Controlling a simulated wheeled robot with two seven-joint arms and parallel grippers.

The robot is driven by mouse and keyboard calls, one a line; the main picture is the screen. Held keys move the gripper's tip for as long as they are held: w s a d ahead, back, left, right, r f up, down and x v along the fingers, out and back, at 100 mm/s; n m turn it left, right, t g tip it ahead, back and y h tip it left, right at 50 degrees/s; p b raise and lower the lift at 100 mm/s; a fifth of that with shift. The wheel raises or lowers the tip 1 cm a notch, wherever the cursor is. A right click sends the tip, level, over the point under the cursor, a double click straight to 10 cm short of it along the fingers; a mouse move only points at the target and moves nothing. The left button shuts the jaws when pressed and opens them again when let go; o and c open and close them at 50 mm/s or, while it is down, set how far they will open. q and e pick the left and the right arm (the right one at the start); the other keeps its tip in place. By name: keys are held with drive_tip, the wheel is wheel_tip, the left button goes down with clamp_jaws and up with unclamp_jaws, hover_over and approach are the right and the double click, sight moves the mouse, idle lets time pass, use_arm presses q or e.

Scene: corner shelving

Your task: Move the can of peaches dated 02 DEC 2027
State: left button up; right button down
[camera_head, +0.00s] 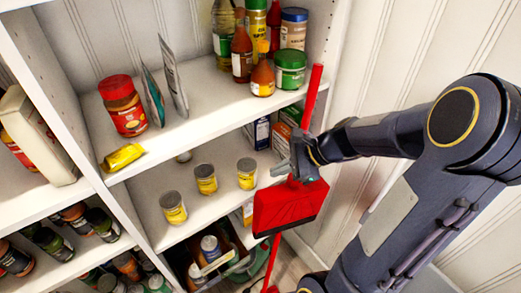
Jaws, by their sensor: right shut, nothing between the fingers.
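Three small cans with grey lids and yellow labels stand upright on the middle shelf: a left can (173,208), a middle can (206,180) and a right can (247,174). They look alike and may be the peaches; no date can be read on any of them. My right gripper (281,170) is shut and empty, to the right of the right can and apart from it. My left gripper is out of view.
Boxes (262,132) stand at the back of the middle shelf. The shelf's front left is clear.

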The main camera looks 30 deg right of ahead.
drive_tip(key=w+d+m+p, duration=0.2)
drive_tip(key=d+m, duration=0.3)
approach(255, 173)
drive_tip(key=shift+t+h, duration=0.3)
drive_tip(key=shift+h, duration=0.1)
drive_tip(key=x, duration=0.5)
drive_tip(key=shift+a+f, duration=0.3)
drive_tip(key=shift+a, duration=0.05)
use_arm(q)
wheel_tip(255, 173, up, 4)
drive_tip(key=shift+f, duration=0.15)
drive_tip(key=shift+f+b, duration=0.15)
drive_tip(key=shift+b, duration=0.25)
use_arm(e)
drive_tip(key=w+a, duration=0.7)
drive_tip(key=w, duration=0.1)
drive_tip(key=shift+r, duration=0.1)
